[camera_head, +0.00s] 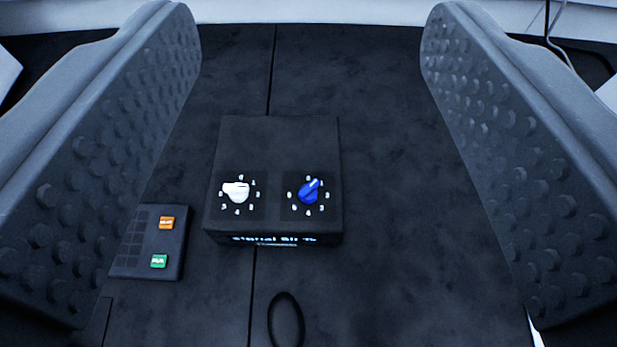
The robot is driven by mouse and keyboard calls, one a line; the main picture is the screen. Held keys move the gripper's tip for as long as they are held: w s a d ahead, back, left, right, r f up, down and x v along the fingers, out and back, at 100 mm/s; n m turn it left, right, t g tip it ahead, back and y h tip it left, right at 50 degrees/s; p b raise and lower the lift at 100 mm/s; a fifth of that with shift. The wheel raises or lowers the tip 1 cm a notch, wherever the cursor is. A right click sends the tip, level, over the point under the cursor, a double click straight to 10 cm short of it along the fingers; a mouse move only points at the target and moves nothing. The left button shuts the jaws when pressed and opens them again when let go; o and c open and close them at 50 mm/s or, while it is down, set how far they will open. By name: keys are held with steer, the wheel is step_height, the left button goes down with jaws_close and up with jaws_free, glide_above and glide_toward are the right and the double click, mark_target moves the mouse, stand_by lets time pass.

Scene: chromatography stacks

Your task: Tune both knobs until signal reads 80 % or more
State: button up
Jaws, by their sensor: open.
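A black box (278,143) sits on the dark surface near the middle of the view. It bears a white knob (236,192) on the left and a blue knob (309,192) on the right, each ringed by small numbers. A display (274,240) on the box's front edge shows bluish text, seen too steeply to read a signal value. My gripper (311,40) is open and empty, its two studded fingers far apart on either side of the box. Neither finger visibly touches a knob.
A small dark panel (140,247) with an orange button (167,222) and a green button (159,261) lies left of the box, partly behind the left finger. A black ring-like loop (286,320) lies in front. The surface right of the box is clear.

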steer(key=w+f+n+g+p, duration=0.2)
steer(key=w+f+g+p, duration=0.1)
steer(key=w+p, duration=0.4)
steer(key=n+g+p, duration=0.7)
steer(key=g+p, duration=0.5)
steer(key=p, duration=1.1)
glide_above(308, 187)
step_height(308, 187, down, 18)
steer(key=r, duration=0.1)
step_height(308, 187, down, 14)
steer(key=shift+r, duration=0.1)
steer(key=shift+c, duration=0.3)
steer(key=c, duration=0.9)
steer(key=shift+a, duration=0.1)
